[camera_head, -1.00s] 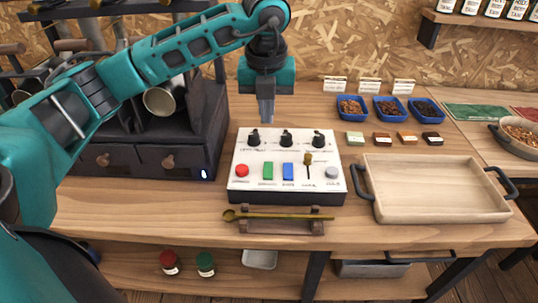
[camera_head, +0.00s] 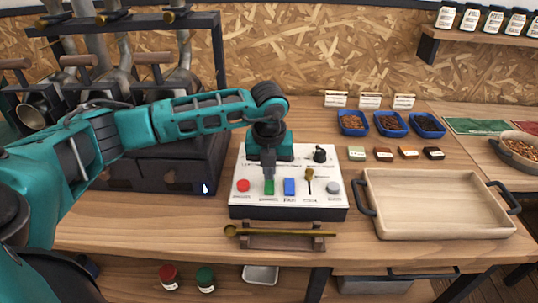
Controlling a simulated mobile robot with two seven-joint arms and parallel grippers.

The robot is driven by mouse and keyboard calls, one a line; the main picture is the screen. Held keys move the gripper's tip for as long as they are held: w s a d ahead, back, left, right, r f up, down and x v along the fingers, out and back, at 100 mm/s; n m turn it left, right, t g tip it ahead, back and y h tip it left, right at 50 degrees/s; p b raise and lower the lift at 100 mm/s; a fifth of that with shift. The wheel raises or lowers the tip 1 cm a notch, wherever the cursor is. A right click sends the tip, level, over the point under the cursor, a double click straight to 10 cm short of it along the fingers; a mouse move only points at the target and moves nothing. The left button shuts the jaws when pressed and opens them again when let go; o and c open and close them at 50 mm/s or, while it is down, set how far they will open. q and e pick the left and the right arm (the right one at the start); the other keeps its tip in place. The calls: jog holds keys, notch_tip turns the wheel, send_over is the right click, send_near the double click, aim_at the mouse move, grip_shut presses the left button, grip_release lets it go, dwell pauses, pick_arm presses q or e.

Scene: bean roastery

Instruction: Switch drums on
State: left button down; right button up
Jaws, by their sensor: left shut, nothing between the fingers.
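The white control panel (camera_head: 316,203) stands on the wooden table in the middle of the head view. It carries a red button (camera_head: 243,185), a green switch (camera_head: 269,189), a blue switch (camera_head: 290,186), a brass-topped lever (camera_head: 309,175) and a grey button (camera_head: 333,187). One black knob (camera_head: 320,154) shows at its upper right; my arm hides the other knobs. My left gripper (camera_head: 269,178) is shut and empty, pointing down at the upper part of the green switch. Whether it touches the switch is unclear. My right gripper is out of view.
A brass scoop (camera_head: 275,232) lies on a small wooden rest in front of the panel. A wooden tray (camera_head: 440,231) with black handles stands to the right. Blue bean dishes (camera_head: 390,124) stand behind it. The dark roaster (camera_head: 196,171) stands to the left.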

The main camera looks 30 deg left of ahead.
pick_arm(q)
jog(key=shift+f, duration=0.45)
jog(key=shift+w+a+f+g, duration=0.1)
jog(key=shift+w+f+g, duration=0.05)
jog(key=shift+f+g, duration=0.2)
jog(key=shift+s+d+p, duration=0.4)
jog(key=shift+s, duration=0.35)
jog(key=shift+r, duration=0.15)
